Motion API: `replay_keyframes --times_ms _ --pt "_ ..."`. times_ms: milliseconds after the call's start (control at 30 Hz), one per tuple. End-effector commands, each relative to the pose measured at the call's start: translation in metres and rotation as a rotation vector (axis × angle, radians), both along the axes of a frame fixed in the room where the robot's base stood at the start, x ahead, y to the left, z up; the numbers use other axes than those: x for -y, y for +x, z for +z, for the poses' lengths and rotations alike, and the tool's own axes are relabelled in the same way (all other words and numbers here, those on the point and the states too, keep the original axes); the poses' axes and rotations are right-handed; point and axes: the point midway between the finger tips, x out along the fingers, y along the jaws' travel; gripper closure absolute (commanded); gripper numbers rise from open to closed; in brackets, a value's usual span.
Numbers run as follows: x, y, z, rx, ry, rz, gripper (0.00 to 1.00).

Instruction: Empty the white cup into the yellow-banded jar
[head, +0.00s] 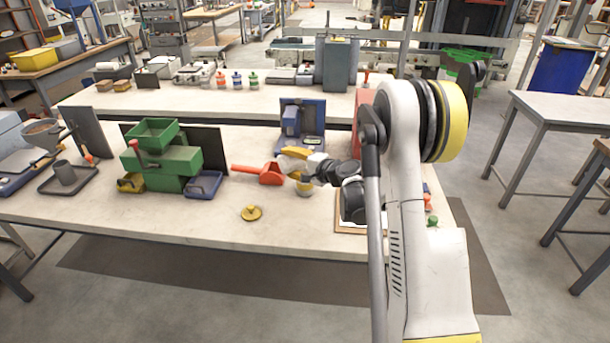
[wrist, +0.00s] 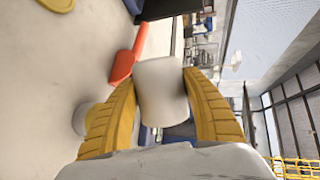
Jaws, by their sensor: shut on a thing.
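My gripper (head: 293,164) is over the back middle of the bench, rolled to one side. Its yellow fingers are shut on the white cup (wrist: 162,92), which sits between the fingertips in the wrist view. The cup looks tipped far over relative to the bench; I cannot see its contents. The yellow-banded jar (head: 304,188) stands on the bench just below my gripper, partly hidden by it. In the wrist view a pale round shape (wrist: 81,119), partly behind the left finger, appears to be this jar. I cannot tell whether anything is falling into it.
A red scoop (head: 270,174) lies just left of my gripper. A yellow knobbed lid (head: 251,213) lies nearer the front. A green hopper unit (head: 165,160) stands left, with a blue tray (head: 204,185). A blue device (head: 300,125) stands behind. The front of the bench is mostly clear.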

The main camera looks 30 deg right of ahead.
Motion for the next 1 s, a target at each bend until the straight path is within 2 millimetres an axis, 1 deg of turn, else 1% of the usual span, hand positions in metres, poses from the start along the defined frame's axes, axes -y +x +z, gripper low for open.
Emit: replay_keyframes --times_ms 600,1000 --pt "0.0023 0.0000 0.0033 0.006 0.083 0.000 0.79" --pt "0.0041 -0.0001 -0.0006 0.009 0.137 -0.001 0.79"
